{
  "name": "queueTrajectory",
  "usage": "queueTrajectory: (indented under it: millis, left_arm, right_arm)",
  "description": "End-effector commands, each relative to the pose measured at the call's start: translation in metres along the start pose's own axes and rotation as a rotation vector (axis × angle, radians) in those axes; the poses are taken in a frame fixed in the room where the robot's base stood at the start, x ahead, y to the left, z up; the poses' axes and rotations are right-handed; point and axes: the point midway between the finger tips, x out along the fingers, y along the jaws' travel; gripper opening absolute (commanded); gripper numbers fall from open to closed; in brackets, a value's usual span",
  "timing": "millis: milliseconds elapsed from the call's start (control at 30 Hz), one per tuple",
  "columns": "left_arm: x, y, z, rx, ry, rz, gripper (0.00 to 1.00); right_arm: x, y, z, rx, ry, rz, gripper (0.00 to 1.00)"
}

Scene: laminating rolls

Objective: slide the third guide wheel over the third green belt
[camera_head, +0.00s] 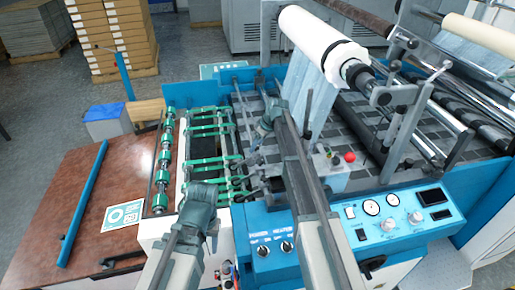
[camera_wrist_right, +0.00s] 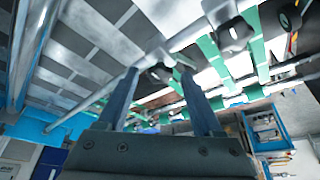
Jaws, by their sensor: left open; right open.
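Several green belts (camera_head: 204,129) cross the feeder between the left roller shaft and the right rod in the head view. They also show at the upper right of the right wrist view (camera_wrist_right: 239,66). Guide wheels (camera_head: 238,182) sit along the rod at the belts' right ends; which belt is the third is not clear. My right gripper (camera_head: 264,130) is over the rod area, open. In the right wrist view its two fingers (camera_wrist_right: 160,72) are spread, with a grey wheel or holder (camera_wrist_right: 158,60) beyond and between the tips. My left gripper (camera_head: 203,194) is open near the feeder's front end, fingers largely hidden.
A large white film roll (camera_head: 318,47) hangs above the machine. The blue control panel (camera_head: 394,222) stands front right, with a red button (camera_head: 350,157) behind it. A brown table (camera_head: 85,190) with a blue bar (camera_head: 82,203) lies left. My right arm crosses the machine's middle.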

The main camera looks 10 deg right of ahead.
Motion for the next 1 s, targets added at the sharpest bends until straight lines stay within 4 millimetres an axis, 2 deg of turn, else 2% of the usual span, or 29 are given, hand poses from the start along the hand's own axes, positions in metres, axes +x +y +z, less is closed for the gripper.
queueTrajectory:
  millis: [167, 500, 567, 1000]
  left_arm:
    - [-0.0008, -0.0001, 0.0001, 0.0, 0.0, 0.0, 0.5]
    - [-0.0008, -0.0001, 0.0001, 0.0, 0.0, 0.0, 0.5]
    - [-0.0007, -0.0001, 0.0001, 0.0, 0.0, 0.0, 0.5]
    - [-0.0007, -0.0001, 0.0001, 0.0, 0.0, 0.0, 0.5]
  right_arm:
    - [-0.0008, -0.0001, -0.0003, 0.0, 0.0, 0.0, 0.68]
    - [-0.0008, 0.0001, -0.0001, 0.0, 0.0, 0.0, 0.08]
    - [-0.0008, 0.0001, 0.0, 0.0, 0.0, 0.0, 0.0]
    - [-0.0008, 0.0002, 0.0001, 0.0, 0.0, 0.0, 0.0]
